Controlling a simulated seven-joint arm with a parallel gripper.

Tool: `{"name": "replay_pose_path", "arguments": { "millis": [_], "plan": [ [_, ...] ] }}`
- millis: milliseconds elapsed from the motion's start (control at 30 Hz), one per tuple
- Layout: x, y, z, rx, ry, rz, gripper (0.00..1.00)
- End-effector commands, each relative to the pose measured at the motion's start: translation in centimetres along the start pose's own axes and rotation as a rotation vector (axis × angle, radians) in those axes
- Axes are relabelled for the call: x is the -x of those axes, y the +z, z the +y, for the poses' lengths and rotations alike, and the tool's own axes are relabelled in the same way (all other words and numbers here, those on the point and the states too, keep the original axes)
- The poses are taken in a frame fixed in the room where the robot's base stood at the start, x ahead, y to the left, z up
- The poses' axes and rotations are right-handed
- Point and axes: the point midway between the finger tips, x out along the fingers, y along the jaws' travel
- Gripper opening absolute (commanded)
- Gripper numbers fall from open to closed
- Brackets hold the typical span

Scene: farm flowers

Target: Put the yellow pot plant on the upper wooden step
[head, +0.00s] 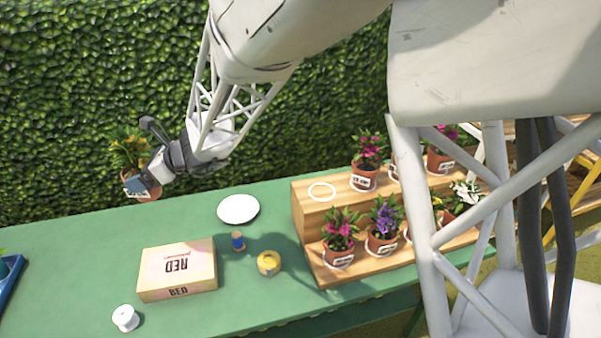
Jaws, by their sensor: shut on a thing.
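My gripper (143,182) is shut on the yellow pot plant (128,152), a terracotta pot with green leaves and small yellow flowers. It holds the plant up at the left, in front of the hedge and above the table's back edge. The plant looks about upright, and its pot is partly hidden by my gripper. The upper wooden step (340,202) is to the right. An empty white ring (322,191) marks its left end, and a pink pot plant (368,160) stands right of the ring.
The lower step holds pink (341,232) and purple (384,222) pot plants. My arm hides part of the steps' right side.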

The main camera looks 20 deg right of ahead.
Motion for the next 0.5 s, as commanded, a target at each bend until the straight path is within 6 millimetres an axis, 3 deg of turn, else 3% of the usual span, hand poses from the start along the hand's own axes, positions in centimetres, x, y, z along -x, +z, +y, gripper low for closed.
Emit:
{"name": "replay_pose_path", "arguments": {
  "millis": [500],
  "plan": [
    [10.3, -3.9, -3.6, -0.035, -0.095, -0.001, 0.53]
  ]
}}
